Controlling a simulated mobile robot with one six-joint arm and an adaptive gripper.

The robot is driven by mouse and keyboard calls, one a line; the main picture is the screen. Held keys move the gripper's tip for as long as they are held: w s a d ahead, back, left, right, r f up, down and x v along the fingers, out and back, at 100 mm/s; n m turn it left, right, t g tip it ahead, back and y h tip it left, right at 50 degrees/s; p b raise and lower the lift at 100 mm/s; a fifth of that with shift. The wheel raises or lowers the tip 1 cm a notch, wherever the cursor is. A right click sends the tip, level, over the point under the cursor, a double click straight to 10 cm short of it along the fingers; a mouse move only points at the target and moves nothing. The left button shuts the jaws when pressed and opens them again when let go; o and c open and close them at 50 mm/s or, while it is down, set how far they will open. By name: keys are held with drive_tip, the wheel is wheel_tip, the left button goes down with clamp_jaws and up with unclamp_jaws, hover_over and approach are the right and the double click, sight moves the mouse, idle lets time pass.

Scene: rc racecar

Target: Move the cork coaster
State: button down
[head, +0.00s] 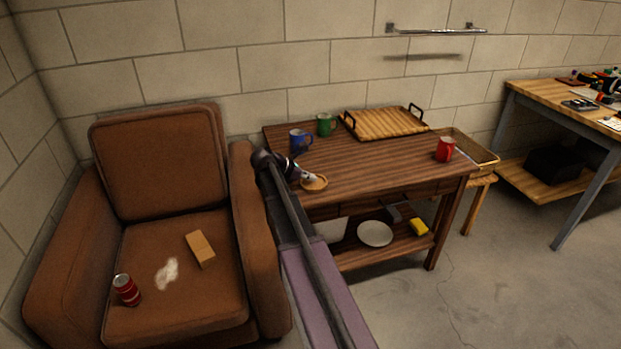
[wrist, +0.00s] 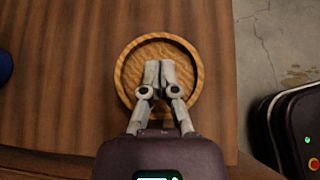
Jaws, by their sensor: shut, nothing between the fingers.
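The cork coaster, a round tan disc with a raised rim, lies on the wooden table near its front left edge in the head view (head: 315,184). It also shows in the wrist view (wrist: 125,75). My gripper (wrist: 160,66) is shut with its fingertips together over the inside of the coaster, and nothing is between them. In the head view my gripper (head: 306,177) is at the coaster's near left side. I cannot tell whether the fingertips touch the coaster. The fingers hide part of its lower middle.
On the table (head: 380,170) stand a blue mug (head: 299,141) close behind my gripper, a green mug (head: 325,125), a red mug (head: 445,149) and a wooden tray (head: 385,123). The table's middle is clear. A brown armchair (head: 160,190) stands at left. A plate (head: 375,233) lies on the lower shelf.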

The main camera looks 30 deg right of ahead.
drive_tip(key=shift+r+p, duration=0.4)
drive_tip(key=shift+r, duration=0.05)
drive_tip(key=w+a, duration=0.2)
drive_tip(key=a, duration=0.9)
drive_tip(key=shift+w+a+f, duration=0.15)
drive_tip(key=shift+w+a, duration=0.1)
drive_tip(key=shift+a, duration=0.15)
drive_tip(key=shift+s, duration=0.15)
